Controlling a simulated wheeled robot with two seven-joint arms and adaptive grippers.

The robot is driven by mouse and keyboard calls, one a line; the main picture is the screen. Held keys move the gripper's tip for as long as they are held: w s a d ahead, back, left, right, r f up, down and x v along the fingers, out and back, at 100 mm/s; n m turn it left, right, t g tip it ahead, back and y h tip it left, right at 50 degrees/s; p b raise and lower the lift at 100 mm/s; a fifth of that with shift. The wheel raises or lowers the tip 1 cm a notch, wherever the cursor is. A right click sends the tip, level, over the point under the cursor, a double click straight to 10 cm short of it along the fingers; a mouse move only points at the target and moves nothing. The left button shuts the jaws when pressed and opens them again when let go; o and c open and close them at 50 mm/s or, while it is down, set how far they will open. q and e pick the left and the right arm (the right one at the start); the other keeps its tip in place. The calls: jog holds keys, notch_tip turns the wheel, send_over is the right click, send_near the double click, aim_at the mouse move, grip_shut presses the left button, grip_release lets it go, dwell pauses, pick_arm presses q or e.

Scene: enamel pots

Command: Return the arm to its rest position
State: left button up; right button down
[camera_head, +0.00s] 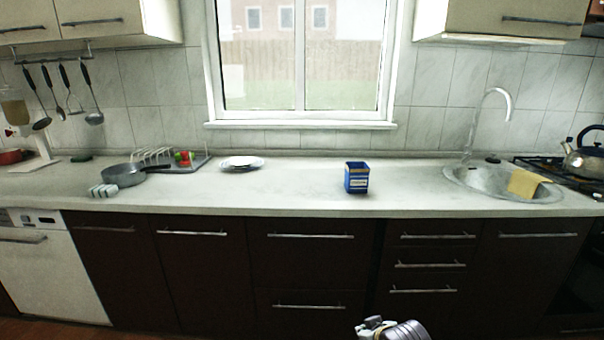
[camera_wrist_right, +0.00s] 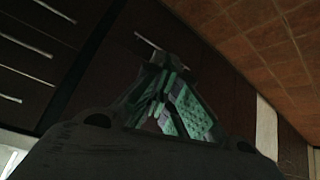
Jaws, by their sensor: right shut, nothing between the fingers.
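My right arm shows at the bottom edge of the head view, a grey and silver part low in front of the dark cabinets. Its gripper shows in the right wrist view (camera_wrist_right: 166,95), with dark fingers and green pads. The fingers are closed together with nothing between them. The dark cabinet fronts and the tiled floor lie beyond the fingers. My left gripper is in neither view.
The counter (camera_head: 300,190) holds a blue box (camera_head: 356,178), white plates (camera_head: 242,162), a pan (camera_head: 124,175) and a dish rack (camera_head: 185,162). A sink with a yellow cloth (camera_head: 524,183) and a kettle (camera_head: 584,158) are at the right. The counter between plates and box is clear.

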pick_arm(q)
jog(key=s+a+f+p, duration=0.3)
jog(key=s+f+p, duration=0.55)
jog(key=p, duration=1.15)
pick_arm(e)
jog(key=s+d+f+m+g, duration=0.1)
jog(key=s+d+f+g, duration=0.15)
jog(key=s+f, duration=1.05)
jog(key=s+d+f+m+g, duration=0.1)
jog(key=s+d+f+g, duration=0.15)
jog(key=s+f, duration=1.05)
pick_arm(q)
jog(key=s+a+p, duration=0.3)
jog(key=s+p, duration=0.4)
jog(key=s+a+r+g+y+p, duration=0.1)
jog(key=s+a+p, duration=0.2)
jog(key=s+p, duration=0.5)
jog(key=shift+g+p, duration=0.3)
pick_arm(e)
jog(key=s+d+r, duration=0.1)
jog(key=s+d, duration=0.1)
jog(key=s, duration=0.7)
jog(key=s+d+r+g+h, duration=0.1)
jog(key=s+d, duration=0.2)
jog(key=s, duration=0.6)
jog(key=shift+r, duration=0.3)
